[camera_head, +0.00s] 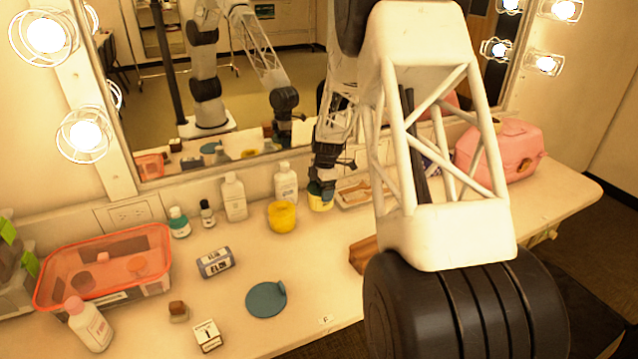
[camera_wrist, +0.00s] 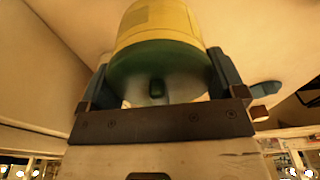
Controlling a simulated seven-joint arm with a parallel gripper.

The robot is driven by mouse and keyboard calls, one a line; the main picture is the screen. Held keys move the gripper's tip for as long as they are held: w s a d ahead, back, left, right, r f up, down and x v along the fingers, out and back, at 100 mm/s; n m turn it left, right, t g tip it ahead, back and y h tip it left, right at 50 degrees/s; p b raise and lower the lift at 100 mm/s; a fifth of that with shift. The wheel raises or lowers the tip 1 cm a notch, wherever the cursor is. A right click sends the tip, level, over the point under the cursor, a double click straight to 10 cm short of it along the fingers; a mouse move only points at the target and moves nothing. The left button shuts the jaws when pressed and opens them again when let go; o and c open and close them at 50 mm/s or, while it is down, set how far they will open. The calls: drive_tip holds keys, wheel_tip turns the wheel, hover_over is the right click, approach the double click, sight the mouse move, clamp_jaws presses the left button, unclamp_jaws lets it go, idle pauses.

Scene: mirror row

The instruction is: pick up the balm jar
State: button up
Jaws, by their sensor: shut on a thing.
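The balm jar (camera_head: 320,204), yellow with a green-teal end, is at the back of the counter, just right of a yellow round container. My gripper (camera_head: 322,186) reaches down on it from above and is shut on it. In the wrist view the jar (camera_wrist: 160,30) sits between the two fingers of my gripper (camera_wrist: 160,85), its green end towards the palm. My fingers cover part of its sides. I cannot tell whether its base touches the counter.
The yellow container (camera_head: 282,217) and a white bottle (camera_head: 286,183) stand close on the left. A tray (camera_head: 352,193) lies close on the right, with a pink case (camera_head: 500,150) farther right. The mirror (camera_head: 250,100) rises behind. The counter's front centre has free room around a teal disc (camera_head: 265,299).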

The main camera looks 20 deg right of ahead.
drive_tip(key=s+a, duration=0.1)
drive_tip(key=s, duration=0.5)
drive_tip(key=shift+s+a+r, duration=0.15)
drive_tip(key=shift+a+r, duration=0.15)
drive_tip(key=shift+a, duration=0.05)
